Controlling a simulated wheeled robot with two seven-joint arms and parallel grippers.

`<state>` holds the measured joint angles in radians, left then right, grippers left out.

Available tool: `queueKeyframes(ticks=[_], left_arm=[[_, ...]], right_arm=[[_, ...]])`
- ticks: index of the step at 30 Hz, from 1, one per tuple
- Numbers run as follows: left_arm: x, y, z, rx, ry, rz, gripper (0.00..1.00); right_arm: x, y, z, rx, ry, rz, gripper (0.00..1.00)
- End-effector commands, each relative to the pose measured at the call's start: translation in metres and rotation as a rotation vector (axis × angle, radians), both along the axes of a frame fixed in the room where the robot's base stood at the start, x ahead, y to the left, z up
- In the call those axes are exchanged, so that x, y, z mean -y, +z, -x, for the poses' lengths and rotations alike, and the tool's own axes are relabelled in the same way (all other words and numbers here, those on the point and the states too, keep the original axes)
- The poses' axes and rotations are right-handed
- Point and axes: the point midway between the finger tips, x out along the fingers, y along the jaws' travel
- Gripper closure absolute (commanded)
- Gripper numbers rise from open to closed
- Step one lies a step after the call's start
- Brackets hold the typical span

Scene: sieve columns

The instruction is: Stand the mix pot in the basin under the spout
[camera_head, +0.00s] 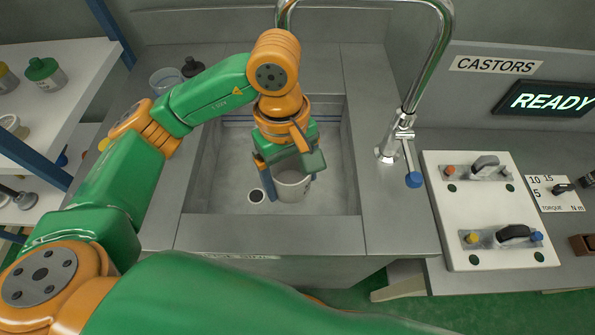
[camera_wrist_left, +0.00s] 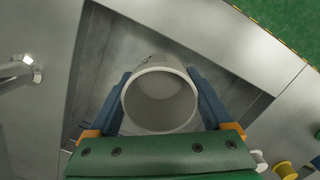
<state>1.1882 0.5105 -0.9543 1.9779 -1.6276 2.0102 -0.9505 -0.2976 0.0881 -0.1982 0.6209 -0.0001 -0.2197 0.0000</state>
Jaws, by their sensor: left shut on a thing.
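The mix pot (camera_head: 293,184) is a pale, open-topped cylinder inside the grey basin (camera_head: 225,160), right of the round dark drain. My left gripper (camera_head: 286,192) reaches down into the basin and is shut on the pot, with one blue finger on each side. In the left wrist view, the pot (camera_wrist_left: 160,98) sits between the fingers, its mouth facing the camera and its inside looking empty. I cannot tell whether its base touches the basin floor. The spout (camera_head: 440,40) arches over from the right, its end partly hidden at the top edge. My right gripper is not in view.
The tap lever with a blue knob (camera_head: 413,179) stands on the basin's right rim. A white panel with clamps (camera_head: 490,215) lies further right. A clear cup (camera_head: 166,80) and a dark-capped bottle (camera_head: 193,67) stand behind my left arm. A shelf (camera_head: 85,65) is at left.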

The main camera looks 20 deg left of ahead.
Motion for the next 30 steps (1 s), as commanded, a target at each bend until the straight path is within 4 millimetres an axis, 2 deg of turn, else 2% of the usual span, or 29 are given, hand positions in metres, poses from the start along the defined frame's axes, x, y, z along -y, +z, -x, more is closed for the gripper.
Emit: queueKeyframes(ticks=[1, 6, 14, 18, 23, 27, 29, 30], left_arm=[[0.000, -0.019, 0.002, -0.010, 0.001, 0.002, 0.70], [0.000, -0.066, 0.002, -0.008, -0.001, -0.001, 0.70], [-0.001, -0.119, 0.000, -0.005, -0.001, -0.002, 0.70], [-0.008, -0.114, -0.028, 0.000, 0.001, -0.001, 0.70], [-0.012, -0.114, -0.045, 0.000, 0.000, 0.000, 0.70], [-0.020, -0.114, -0.071, -0.002, 0.002, 0.000, 0.70], [-0.022, -0.114, -0.079, -0.002, 0.000, 0.001, 0.70], [-0.022, -0.120, -0.077, -0.006, -0.002, 0.001, 0.70]], right_arm=[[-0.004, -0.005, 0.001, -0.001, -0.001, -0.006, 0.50], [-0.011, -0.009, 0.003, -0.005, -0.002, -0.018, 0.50], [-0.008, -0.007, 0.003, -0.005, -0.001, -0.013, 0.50], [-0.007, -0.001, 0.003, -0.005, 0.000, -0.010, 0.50], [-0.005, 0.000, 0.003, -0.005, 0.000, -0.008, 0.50], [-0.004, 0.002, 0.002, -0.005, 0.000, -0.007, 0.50], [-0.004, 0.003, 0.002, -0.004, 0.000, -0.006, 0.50], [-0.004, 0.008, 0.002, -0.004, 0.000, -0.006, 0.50]])
